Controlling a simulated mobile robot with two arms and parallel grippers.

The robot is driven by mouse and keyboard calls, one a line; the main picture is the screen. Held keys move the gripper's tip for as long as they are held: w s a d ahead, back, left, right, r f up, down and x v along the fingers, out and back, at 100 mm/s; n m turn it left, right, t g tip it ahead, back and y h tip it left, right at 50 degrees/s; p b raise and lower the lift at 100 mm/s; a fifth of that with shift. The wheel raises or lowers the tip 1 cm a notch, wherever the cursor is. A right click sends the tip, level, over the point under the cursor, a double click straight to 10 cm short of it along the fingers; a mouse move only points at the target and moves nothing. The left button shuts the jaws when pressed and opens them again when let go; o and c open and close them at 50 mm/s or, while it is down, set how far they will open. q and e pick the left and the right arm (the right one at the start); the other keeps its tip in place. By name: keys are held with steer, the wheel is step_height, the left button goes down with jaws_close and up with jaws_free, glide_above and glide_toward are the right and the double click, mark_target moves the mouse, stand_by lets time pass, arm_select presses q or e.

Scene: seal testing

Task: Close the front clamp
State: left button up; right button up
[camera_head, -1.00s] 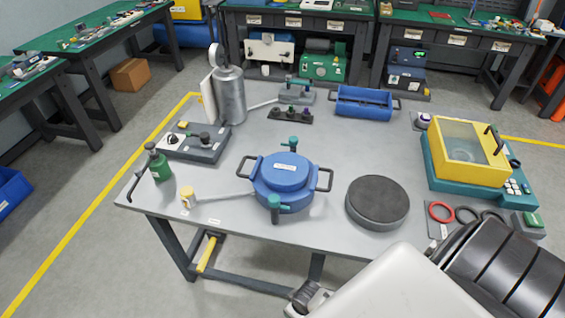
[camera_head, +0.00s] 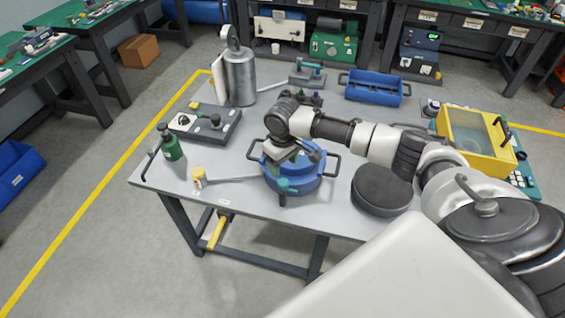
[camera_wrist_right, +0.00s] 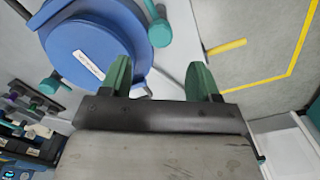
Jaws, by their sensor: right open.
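The blue round pot (camera_head: 300,184) stands near the table's front edge. Its front clamp, with a teal knob (camera_head: 285,187), is on the near side; it also shows at the top of the right wrist view (camera_wrist_right: 158,27). The blue lid (camera_wrist_right: 88,52) and another teal clamp knob (camera_wrist_right: 52,83) show there too. My right gripper (camera_head: 303,155) hangs over the pot and hides much of the lid in the head view. In the wrist view its green fingers (camera_wrist_right: 160,82) are open and empty, beside the lid and apart from the front clamp. My left gripper is not in view.
A dark round disc (camera_head: 382,188) lies right of the pot, under my right arm. A rod with a yellow end (camera_head: 198,177) and a green bottle (camera_head: 171,143) are to the left. A yellow-framed box (camera_head: 470,140) is at right. Behind are a blue tray (camera_head: 374,90) and a metal cylinder (camera_head: 239,78).

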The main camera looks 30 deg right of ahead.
mark_target(283, 181)
step_height(283, 181, down, 5)
steer(key=b, duration=0.5)
steer(key=shift+f, duration=0.1)
steer(key=shift+f+b, duration=0.3)
steer(key=shift+f, duration=1.35)
steer(key=m+p, duration=0.4)
steer(key=p, duration=0.1)
steer(key=m+p, duration=0.2)
steer(key=shift+s+r+m+p, duration=0.1)
steer(key=shift+r+m+p, duration=0.2)
steer(key=shift+r+p, duration=0.1)
steer(key=shift+f+m, duration=0.15)
steer(key=shift+m, duration=0.35)
steer(key=shift+f, duration=0.25)
